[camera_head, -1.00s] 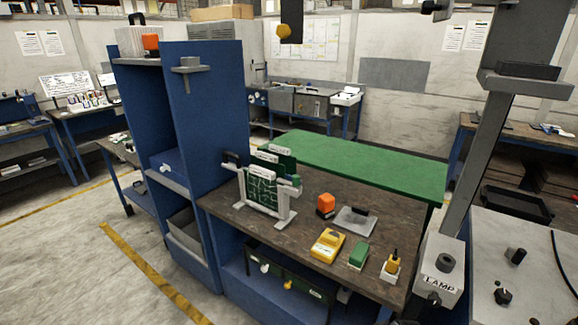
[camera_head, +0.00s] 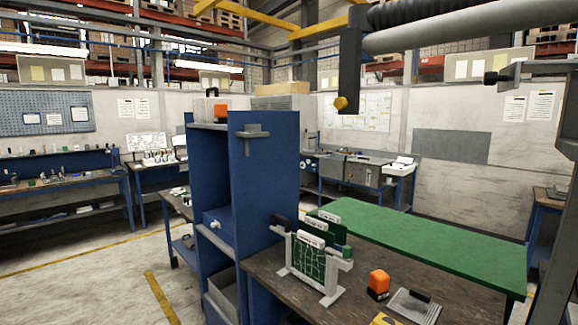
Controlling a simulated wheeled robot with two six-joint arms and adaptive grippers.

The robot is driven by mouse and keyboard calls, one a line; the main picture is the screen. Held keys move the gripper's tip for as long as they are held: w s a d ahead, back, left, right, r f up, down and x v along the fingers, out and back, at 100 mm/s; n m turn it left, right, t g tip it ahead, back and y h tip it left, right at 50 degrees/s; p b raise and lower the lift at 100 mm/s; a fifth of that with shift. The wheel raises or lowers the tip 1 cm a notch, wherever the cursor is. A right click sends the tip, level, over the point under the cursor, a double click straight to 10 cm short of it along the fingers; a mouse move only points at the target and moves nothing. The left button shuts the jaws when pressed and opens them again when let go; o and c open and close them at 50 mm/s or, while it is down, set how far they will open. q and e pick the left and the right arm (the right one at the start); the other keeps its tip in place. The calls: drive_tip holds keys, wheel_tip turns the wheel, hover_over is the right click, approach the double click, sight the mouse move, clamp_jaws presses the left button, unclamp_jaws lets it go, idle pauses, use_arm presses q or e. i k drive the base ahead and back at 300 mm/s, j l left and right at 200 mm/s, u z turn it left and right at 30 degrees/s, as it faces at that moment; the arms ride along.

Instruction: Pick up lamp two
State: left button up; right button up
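No lamp marked as lamp two can be read in the head view. An orange-topped block (camera_head: 379,281) with a dark base stands on the dark workbench (camera_head: 268,268), right of the rack of green boards (camera_head: 307,258). A second orange block (camera_head: 221,112) sits on top of the blue cabinet (camera_head: 268,165). I cannot tell whether either orange block is a lamp. Neither of my grippers is in view.
A grey plate with a dark handle (camera_head: 413,304) and a partly cut-off yellow item (camera_head: 385,319) are at the bench's near edge. A green-topped table (camera_head: 430,245) lies behind. A grey boom (camera_head: 465,29) crosses the top right. Open floor (camera_head: 90,290) is at left.

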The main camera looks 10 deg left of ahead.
sight(220, 110)
drive_tip(key=i+j, duration=0.15)
drive_tip(key=j, duration=0.2)
drive_tip(key=i+j, duration=0.2)
drive_tip(key=j, duration=0.15)
drive_tip(key=i+j, duration=0.15)
drive_tip(key=j, duration=0.2)
drive_tip(key=i+j, duration=0.15)
drive_tip(key=j, duration=0.2)
drive_tip(key=i+j, duration=0.2)
drive_tip(key=j, duration=0.15)
drive_tip(key=i+j, duration=0.15)
drive_tip(key=j, duration=0.2)
drive_tip(key=i+j, duration=0.15)
drive_tip(key=j, duration=0.2)
drive_tip(key=i+j, duration=0.15)
drive_tip(key=j, duration=0.25)
drive_tip(key=i+j, duration=0.1)
drive_tip(key=j, duration=0.3)
drive_tip(key=i+j, duration=0.15)
drive_tip(key=j, duration=0.25)
drive_tip(key=i+j, duration=0.15)
drive_tip(key=j, duration=0.25)
drive_tip(key=i+j+z, duration=0.1)
drive_tip(key=j, duration=0.3)
drive_tip(key=i+j, duration=0.15)
drive_tip(key=j, duration=0.3)
drive_tip(key=i+j, duration=0.1)
drive_tip(key=j, duration=0.3)
drive_tip(key=i+j, duration=0.1)
drive_tip(key=j, duration=0.3)
